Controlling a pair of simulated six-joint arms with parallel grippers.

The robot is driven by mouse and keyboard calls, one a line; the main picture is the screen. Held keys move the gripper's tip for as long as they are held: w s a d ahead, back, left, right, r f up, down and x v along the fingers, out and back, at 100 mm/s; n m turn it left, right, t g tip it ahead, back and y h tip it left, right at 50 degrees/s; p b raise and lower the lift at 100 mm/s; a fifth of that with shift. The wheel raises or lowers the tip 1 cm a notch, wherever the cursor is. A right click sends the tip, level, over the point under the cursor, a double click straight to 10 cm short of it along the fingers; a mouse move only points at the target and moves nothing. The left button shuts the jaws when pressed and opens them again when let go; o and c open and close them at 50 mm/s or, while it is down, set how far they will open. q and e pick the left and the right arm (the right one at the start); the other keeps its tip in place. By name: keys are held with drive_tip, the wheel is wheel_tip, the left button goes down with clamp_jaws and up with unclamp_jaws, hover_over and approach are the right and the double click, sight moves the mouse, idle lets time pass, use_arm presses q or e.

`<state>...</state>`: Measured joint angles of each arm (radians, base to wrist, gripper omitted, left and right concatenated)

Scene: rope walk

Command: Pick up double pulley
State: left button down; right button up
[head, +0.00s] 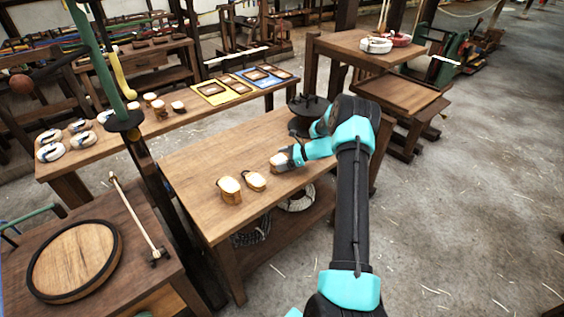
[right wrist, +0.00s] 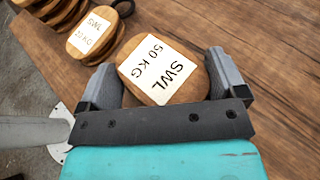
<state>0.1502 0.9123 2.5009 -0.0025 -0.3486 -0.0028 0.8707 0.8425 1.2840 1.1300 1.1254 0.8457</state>
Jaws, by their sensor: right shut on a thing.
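Wooden pulley blocks with pale labels stand on the near workbench. My right gripper (head: 287,159) is shut on the rightmost pulley block (head: 277,161). In the right wrist view this block (right wrist: 165,70) reads "SWL 50 KG" and sits between the two grey fingers (right wrist: 165,82). How many sheaves it has cannot be told from above. It appears to be at bench level. A thinner block (head: 254,181), labelled "SWL 20 KG" in the right wrist view (right wrist: 93,33), lies to its left. A thicker block (head: 229,190) stands further left. My left gripper is not in view.
The workbench (head: 190,160) has clear wood left of and behind the blocks. A dark round stand (head: 308,106) is at its far right corner. Rope coils (head: 297,198) lie on the shelf below. A round wooden board (head: 75,260) lies on the left table.

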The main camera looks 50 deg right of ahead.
sight(282, 160)
drive_tip(key=r, duration=0.3)
drive_tip(key=shift+s+a, duration=0.25)
drive_tip(key=shift+a, duration=0.1)
drive_tip(key=s+a+r, duration=0.1)
drive_tip(key=s+a, duration=0.9)
drive_tip(key=a, duration=0.1)
drive_tip(key=shift+a, duration=0.15)
drive_tip(key=shift+r, duration=0.2)
idle(0.6)
